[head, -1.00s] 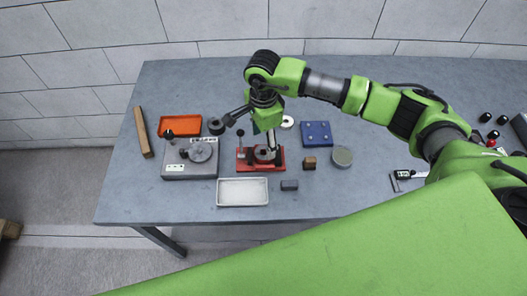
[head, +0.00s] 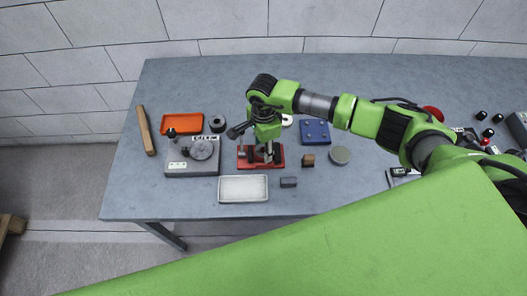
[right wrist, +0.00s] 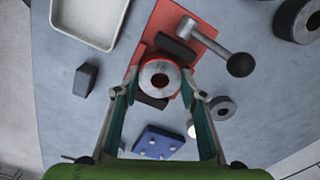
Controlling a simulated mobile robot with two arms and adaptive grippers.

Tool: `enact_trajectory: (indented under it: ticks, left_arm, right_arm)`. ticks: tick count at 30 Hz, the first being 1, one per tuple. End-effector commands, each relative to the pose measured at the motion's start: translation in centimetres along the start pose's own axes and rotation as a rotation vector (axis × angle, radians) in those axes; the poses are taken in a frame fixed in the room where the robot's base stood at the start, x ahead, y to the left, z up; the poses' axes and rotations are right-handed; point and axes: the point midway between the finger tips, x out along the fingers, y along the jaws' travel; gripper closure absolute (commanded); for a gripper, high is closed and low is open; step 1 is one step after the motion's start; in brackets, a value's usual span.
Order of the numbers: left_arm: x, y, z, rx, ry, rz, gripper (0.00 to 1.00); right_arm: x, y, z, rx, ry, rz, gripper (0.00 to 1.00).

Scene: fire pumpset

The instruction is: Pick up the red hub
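The red hub (right wrist: 172,84), a short round piece with a grey metal face and a dark centre hole, sits at the red fixture (right wrist: 196,46) in the right wrist view. The fixture also shows in the head view (head: 277,163), where my arm and gripper largely hide the hub. My right gripper (right wrist: 160,72) is open, pointing down, with one fingertip on each side of the hub. I cannot tell whether the fingers touch it. The right gripper also shows in the head view (head: 267,150). My left gripper is in neither view.
A lever with a black ball knob (right wrist: 240,65) stands beside the hub. The table's front right is hidden by my green body.

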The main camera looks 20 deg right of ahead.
Motion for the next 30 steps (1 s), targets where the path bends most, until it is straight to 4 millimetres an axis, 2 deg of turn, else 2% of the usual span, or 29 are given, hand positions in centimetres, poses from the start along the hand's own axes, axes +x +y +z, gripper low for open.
enact_trajectory:
  ticks: [11,17,20,23,29,30]
  left_arm:
    - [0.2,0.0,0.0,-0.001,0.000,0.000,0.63]
    - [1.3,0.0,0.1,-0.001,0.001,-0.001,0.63]
    - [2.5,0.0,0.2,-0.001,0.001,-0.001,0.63]
    - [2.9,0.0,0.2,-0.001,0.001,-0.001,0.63]
    - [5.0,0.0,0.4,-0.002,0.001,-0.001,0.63]
    - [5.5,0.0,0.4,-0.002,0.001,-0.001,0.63]
  right_arm:
    - [-0.3,-0.1,0.0,0.001,-0.001,-0.003,0.96]
    - [-1.4,-0.2,0.0,-0.001,0.000,-0.006,0.96]
    - [-2.7,-0.3,-0.1,0.000,0.001,-0.008,0.96]
    - [-4.5,0.6,1.2,-0.006,-0.003,-0.007,0.96]
    - [-9.1,3.0,4.3,-0.008,-0.001,-0.010,0.96]
    - [-9.3,3.7,5.3,-0.010,-0.002,-0.007,0.96]
